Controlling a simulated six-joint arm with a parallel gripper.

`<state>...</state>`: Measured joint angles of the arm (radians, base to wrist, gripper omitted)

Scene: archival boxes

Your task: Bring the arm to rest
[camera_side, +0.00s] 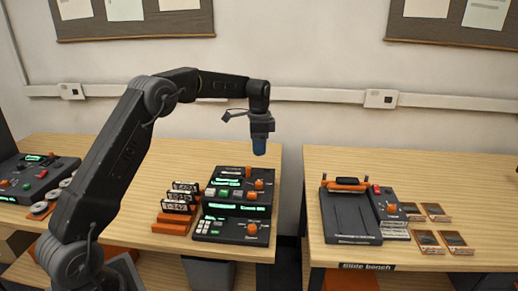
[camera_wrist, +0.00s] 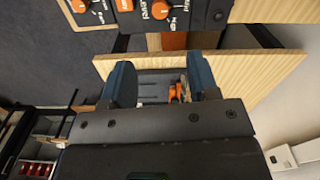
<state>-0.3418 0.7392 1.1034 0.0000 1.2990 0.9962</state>
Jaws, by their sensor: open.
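My gripper (camera_side: 259,147) hangs pointing down at the end of my black arm, above the right edge of the left bench and level with the gap between the two benches. In the wrist view my gripper (camera_wrist: 163,84) shows two dark blue fingers standing apart. No object is held between them. Through the space between the fingers I see a grey surface and a small orange item, both beyond the fingertips.
Dark control boxes (camera_side: 233,204) and an orange rack (camera_side: 175,224) stand on the left bench (camera_side: 290,160) below my gripper. The right bench (camera_side: 480,200) holds a dark device (camera_side: 350,215) with an orange handle and several small slides (camera_side: 423,241). The air around my gripper is clear.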

